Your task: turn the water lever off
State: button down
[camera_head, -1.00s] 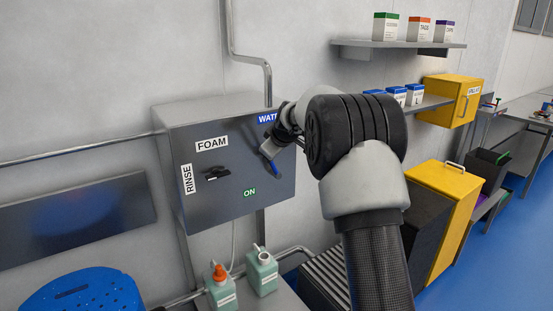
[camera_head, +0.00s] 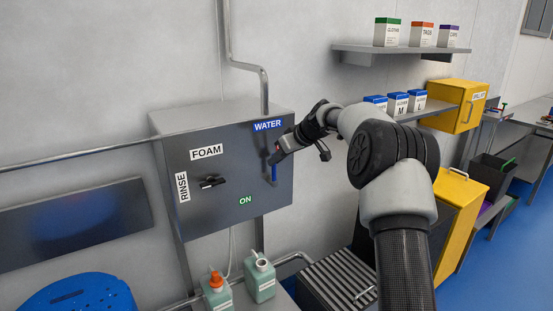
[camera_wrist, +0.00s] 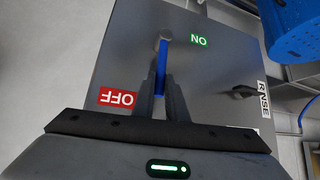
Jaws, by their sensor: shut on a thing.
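The water lever (camera_head: 274,175) is a blue handle on the front of the grey control box, below the WATER label (camera_head: 267,125). My gripper (camera_head: 274,158) is at the box front, at the lever's upper part. In the wrist view, the blue lever (camera_wrist: 161,65) runs between the two fingers of my gripper (camera_wrist: 160,85), which are shut on it. A grey round end of the lever shows beyond the fingertips. The green ON label (camera_wrist: 199,41) is beside that end, and the red OFF label (camera_wrist: 118,97) is on the other side, beside the fingers. In the head view, OFF is hidden.
The grey box (camera_head: 225,215) also bears a black FOAM/RINSE knob (camera_head: 211,182). Bottles (camera_head: 260,280) stand below it. A blue perforated item (camera_head: 80,296) is at lower left. Shelves with cartons (camera_head: 400,104) and yellow cabinets (camera_head: 458,105) are to the right.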

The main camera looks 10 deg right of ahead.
jog(key=shift+r, duration=0.1)
jog(key=c, duration=1.8)
grip_release()
jog(key=shift+o, duration=0.2)
jog(key=shift+d, duration=0.1)
jog(key=b+v, duration=0.2)
jog(key=v, duration=1.5)
jog(key=shift+s+b, duration=0.15)
jog(key=shift+b, duration=0.15)
jog(key=shift+r, duration=0.1)
